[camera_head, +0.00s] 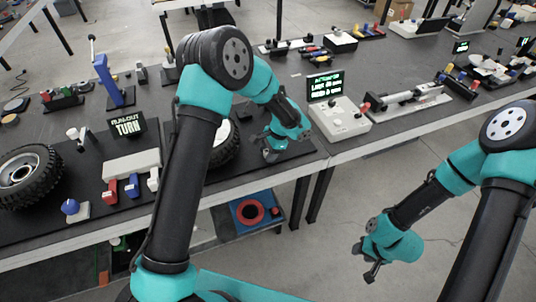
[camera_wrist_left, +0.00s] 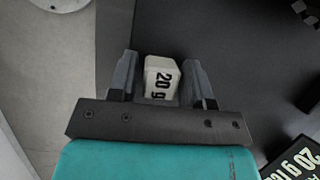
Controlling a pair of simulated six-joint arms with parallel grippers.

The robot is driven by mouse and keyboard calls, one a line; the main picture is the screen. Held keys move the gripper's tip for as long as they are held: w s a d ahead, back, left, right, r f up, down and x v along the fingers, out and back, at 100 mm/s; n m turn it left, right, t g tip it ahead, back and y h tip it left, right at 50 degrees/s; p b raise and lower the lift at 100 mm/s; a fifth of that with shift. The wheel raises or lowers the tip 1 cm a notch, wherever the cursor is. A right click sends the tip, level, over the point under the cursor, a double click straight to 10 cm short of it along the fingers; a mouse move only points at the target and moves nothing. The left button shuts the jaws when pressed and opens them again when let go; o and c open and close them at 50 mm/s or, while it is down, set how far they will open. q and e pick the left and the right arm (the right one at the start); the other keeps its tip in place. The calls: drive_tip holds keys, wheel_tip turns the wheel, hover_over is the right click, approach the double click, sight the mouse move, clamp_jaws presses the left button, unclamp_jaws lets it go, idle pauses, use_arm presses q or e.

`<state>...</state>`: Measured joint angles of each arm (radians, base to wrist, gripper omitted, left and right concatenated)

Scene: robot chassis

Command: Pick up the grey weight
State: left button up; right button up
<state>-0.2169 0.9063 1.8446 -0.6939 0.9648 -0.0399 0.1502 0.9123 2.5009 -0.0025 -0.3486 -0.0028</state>
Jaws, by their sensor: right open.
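A pale grey block marked "20 g" (camera_wrist_left: 161,78) lies on the dark tabletop in the left wrist view. It is between the two fingers of my left gripper (camera_wrist_left: 162,82), with a narrow gap showing on each side. In the head view my left gripper (camera_head: 275,152) points down over the right end of the near table, and I cannot make out the weight there. My right gripper (camera_head: 370,268) is open and empty, out over the floor in front of the tables.
A dark display (camera_wrist_left: 296,160) is at the lower right. In the head view, a tyre (camera_head: 222,145) stands behind my left arm, and a console (camera_head: 340,121) sits across the table gap.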

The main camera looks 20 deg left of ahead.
sight(265, 153)
use_arm(q)
drive_tip(key=c, duration=0.7)
drive_tip(key=shift+o, duration=0.2)
drive_tip(key=shift+r, duration=0.1)
drive_tip(key=shift+r, duration=0.55)
drive_tip(key=shift+s+d+r, duration=0.1)
drive_tip(key=shift+s+r, duration=0.05)
drive_tip(key=shift+r, duration=0.45)
drive_tip(key=shift+s+r, duration=0.15)
drive_tip(key=shift+r, duration=0.45)
drive_tip(key=s+d+r, duration=0.1)
drive_tip(key=s+d, duration=0.3)
drive_tip(key=s, duration=1)
drive_tip(key=shift+s+r, duration=0.15)
drive_tip(key=shift+s, duration=0.25)
drive_tip(key=shift+d, duration=0.1)
